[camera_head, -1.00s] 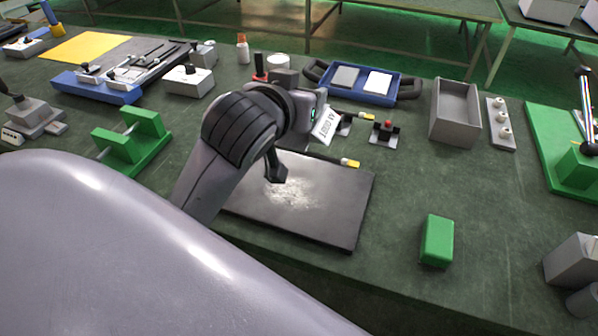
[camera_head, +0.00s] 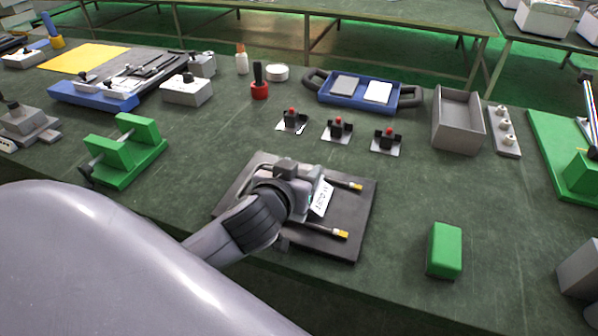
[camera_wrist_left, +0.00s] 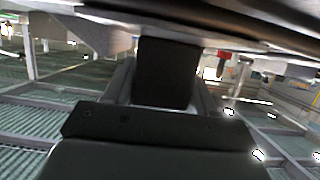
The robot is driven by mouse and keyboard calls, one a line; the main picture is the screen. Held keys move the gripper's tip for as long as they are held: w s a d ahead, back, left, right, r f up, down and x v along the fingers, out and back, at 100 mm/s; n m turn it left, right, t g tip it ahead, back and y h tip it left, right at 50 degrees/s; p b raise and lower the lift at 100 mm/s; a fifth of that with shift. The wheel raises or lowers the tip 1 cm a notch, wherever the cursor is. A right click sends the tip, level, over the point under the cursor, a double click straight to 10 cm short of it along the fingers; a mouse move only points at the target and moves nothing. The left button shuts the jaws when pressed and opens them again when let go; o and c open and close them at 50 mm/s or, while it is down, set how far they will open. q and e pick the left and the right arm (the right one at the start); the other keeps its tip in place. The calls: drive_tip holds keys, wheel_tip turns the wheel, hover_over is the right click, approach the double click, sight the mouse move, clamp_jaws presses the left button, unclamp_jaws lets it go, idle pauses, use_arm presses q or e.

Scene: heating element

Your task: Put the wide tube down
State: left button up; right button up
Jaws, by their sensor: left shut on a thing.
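My left gripper (camera_head: 292,203) is low over the dark flat plate (camera_head: 357,212) on the green bench. It is shut on the wide tube (camera_head: 322,230), a thin dark tube with two yellow-tipped ends that point right over the plate. The middle of the tube is hidden behind the gripper and wrist. I cannot tell whether the tube touches the plate. In the left wrist view, a dark finger block (camera_wrist_left: 165,75) fills the centre and the tube cannot be made out. My right gripper is not in view.
A green block (camera_head: 444,250) lies right of the plate, and a green bracket (camera_head: 130,152) stands to the left. Behind are several small red-topped clamps (camera_head: 337,130), a blue tray (camera_head: 360,91) and a grey open box (camera_head: 458,122). The bench between plate and green block is clear.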

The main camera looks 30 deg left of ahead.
use_arm(q)
drive_tip(key=shift+f, duration=0.1)
drive_tip(key=o, duration=1.4)
drive_tip(key=shift+c, duration=0.2)
